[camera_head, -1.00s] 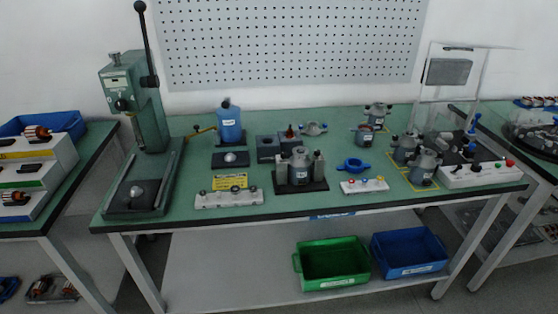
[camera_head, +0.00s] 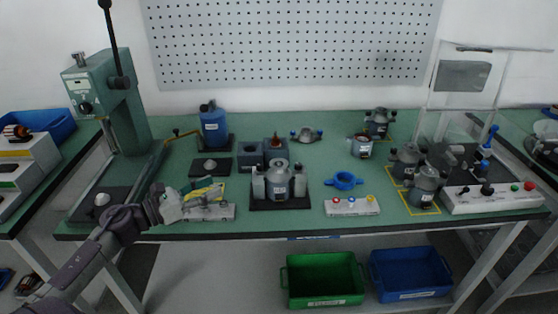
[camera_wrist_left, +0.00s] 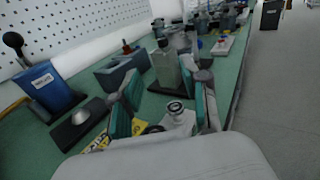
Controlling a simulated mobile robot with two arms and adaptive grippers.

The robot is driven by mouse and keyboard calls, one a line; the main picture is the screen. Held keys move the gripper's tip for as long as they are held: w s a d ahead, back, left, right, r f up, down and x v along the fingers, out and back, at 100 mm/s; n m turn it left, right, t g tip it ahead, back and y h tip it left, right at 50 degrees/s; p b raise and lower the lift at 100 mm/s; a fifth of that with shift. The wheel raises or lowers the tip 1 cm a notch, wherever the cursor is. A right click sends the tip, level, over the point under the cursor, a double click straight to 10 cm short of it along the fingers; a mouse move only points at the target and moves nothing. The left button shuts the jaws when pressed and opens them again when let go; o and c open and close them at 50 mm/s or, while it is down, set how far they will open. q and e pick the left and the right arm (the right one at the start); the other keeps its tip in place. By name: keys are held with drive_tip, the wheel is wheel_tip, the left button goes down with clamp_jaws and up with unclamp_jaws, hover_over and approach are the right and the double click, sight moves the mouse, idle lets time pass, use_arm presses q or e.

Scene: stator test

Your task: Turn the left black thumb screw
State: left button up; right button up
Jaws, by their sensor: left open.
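My left gripper (camera_head: 205,197) reaches in from the left, over the white strip (camera_head: 222,212) at the table's front edge. In the left wrist view its two fingers (camera_wrist_left: 168,92) are apart. A round metal-topped knob (camera_wrist_left: 175,108) on a whitish piece shows between them, with a dark round part (camera_wrist_left: 152,129) beside it, partly hidden. I see no contact with the fingers. I cannot single out the left black thumb screw with certainty, as the gripper covers much of the strip. My right gripper is not in view.
A grey motor (camera_head: 279,182) stands in a black-based fixture right of the gripper. A yellow label (camera_head: 212,190) lies behind the strip. A black pad with a silver dome (camera_head: 210,164), a blue container (camera_head: 213,128) and a green press (camera_head: 90,95) stand around. Green table (camera_head: 265,224) shows bare in front.

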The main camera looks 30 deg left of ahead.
sight(257, 168)
use_arm(q)
drive_tip(key=shift+w+d+m, duration=0.15)
drive_tip(key=shift+w+m, duration=0.1)
drive_tip(key=shift+m, duration=0.15)
drive_tip(key=shift+r+h, duration=0.2)
drive_tip(key=shift+h, duration=0.1)
drive_tip(key=p+x, duration=0.1)
drive_tip(key=x, duration=0.3)
drive_tip(key=shift+r, duration=0.15)
drive_tip(key=p+x, duration=0.1)
drive_tip(key=x, duration=0.6)
drive_tip(key=shift+w+d+f, duration=0.1)
drive_tip(key=shift+w+f, duration=0.15)
drive_tip(key=shift+w+d+p, duration=0.15)
drive_tip(key=shift+w+p, duration=0.1)
drive_tip(key=shift+p, duration=0.05)
drive_tip(key=shift+w+d+f, duration=0.1)
drive_tip(key=shift+w, duration=0.1)
drive_tip(key=c, duration=0.8)
clamp_jaws()
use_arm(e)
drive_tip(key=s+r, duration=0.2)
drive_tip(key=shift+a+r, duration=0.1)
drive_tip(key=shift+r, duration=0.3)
